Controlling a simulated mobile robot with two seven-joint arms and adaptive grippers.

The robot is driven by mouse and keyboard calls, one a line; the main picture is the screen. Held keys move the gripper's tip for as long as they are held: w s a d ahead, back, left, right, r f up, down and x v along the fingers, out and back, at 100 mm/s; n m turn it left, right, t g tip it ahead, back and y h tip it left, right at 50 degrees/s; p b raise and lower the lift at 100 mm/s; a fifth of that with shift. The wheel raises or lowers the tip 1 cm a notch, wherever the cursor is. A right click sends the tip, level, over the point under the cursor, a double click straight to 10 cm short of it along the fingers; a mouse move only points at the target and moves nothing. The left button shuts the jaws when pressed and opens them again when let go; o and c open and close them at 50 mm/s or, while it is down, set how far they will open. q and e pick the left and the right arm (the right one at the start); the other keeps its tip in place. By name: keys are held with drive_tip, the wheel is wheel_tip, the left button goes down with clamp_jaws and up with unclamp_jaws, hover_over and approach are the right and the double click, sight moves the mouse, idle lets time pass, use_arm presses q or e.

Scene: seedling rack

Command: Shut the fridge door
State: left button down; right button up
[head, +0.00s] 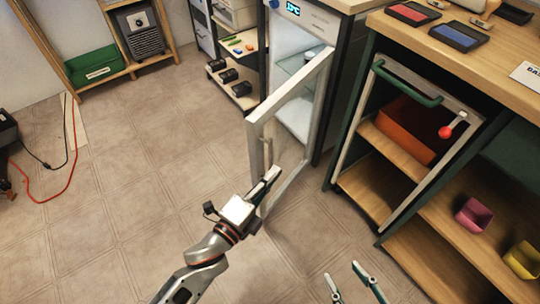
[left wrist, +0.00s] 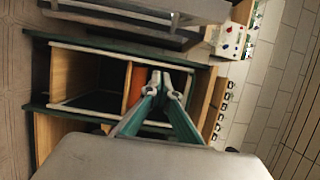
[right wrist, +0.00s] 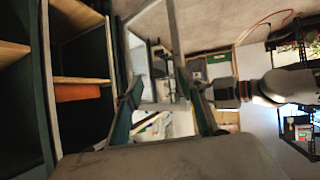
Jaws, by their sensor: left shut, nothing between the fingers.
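The fridge (head: 300,42) stands at the top centre of the head view, with a lit blue display and a pale interior with a shelf. Its glass door (head: 288,103), in a pale frame, stands open and swung out toward me. A vertical bar handle (head: 267,155) is on the door. My left gripper (head: 272,178) is shut and empty beside the door's lower part, close to the handle; I cannot tell whether it touches. It also shows shut in the left wrist view (left wrist: 166,84). My right gripper (head: 350,277) is open and empty, low in the head view, apart from the door.
Right of the fridge, a wooden-topped bench (head: 470,38) carries trays, with a green-handled framed front (head: 405,85) below and an orange bin (head: 405,130) behind it. Pink (head: 473,215) and yellow (head: 522,260) pots sit on a lower shelf.

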sight(270, 156)
use_arm(q)
drive_tip(key=shift+w+a+b, duration=0.15)
drive_tip(key=shift+w+b, duration=0.05)
drive_tip(key=shift+w, duration=1.35)
drive_tip(key=shift+w+a+b, duration=0.15)
drive_tip(key=shift+w+b, duration=0.05)
drive_tip(key=shift+w, duration=1.3)
